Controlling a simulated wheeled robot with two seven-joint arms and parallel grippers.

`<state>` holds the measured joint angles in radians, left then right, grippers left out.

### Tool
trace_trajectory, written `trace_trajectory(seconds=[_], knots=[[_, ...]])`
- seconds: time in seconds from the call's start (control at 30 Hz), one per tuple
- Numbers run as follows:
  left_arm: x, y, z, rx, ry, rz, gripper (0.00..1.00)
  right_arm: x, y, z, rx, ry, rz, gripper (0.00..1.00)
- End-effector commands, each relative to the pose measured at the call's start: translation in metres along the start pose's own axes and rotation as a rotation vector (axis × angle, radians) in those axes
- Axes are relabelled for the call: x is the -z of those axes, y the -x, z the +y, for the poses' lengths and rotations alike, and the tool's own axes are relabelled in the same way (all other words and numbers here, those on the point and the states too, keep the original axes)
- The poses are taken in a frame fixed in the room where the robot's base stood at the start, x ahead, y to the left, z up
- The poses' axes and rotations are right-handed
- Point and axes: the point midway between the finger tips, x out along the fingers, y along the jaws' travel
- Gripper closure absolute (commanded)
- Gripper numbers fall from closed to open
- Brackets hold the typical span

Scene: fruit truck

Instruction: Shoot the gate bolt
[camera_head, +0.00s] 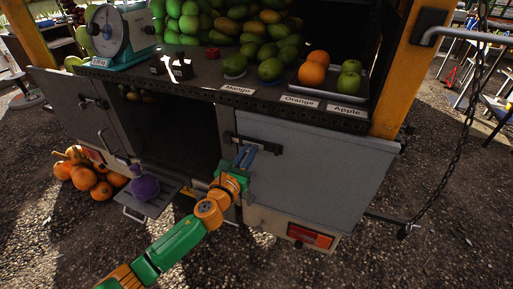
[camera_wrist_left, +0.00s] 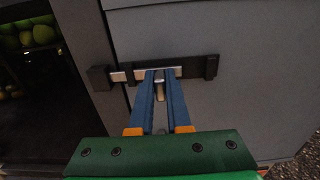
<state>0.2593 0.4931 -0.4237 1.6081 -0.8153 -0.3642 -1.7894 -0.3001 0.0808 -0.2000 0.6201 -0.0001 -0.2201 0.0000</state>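The gate bolt (camera_head: 261,144) is mounted near the top left of the grey right-hand gate (camera_head: 318,170). In the left wrist view its silver rod (camera_wrist_left: 126,75) runs across from the black backing plate (camera_wrist_left: 197,67) to the black catch (camera_wrist_left: 101,78) on the post at left, and its end appears to reach the catch. My left gripper (camera_head: 245,156) is at the bolt. Its two blue fingers (camera_wrist_left: 159,80) stand close on either side of the bolt's small silver handle (camera_wrist_left: 160,92), seemingly shut on it. My right gripper is not in view.
Left of the post is an open compartment (camera_head: 172,135), with another grey gate (camera_head: 75,104) swung out at far left. A low step (camera_head: 159,202) holds a purple object (camera_head: 145,187). Pumpkins (camera_head: 83,179) lie on the ground. The counter above bears fruit and a scale (camera_head: 115,33).

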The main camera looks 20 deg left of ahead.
Motion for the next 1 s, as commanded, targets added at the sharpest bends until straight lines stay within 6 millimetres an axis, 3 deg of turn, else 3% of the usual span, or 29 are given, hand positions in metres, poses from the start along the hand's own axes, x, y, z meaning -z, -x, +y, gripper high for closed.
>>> trace_trajectory(seconds=[0.03,0.1,0.43,1.0], knots=[[0.001,0.0,0.0,0.0,0.0,0.001,0.72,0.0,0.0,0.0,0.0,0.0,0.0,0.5],[0.001,0.0,0.0,0.0,0.001,0.001,0.55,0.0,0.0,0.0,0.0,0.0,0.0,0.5],[0.0,0.003,-0.001,0.0,0.001,0.002,0.55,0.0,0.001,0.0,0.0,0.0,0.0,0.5],[0.0,0.065,-0.001,0.0,0.001,0.002,0.55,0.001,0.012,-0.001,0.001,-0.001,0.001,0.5]])
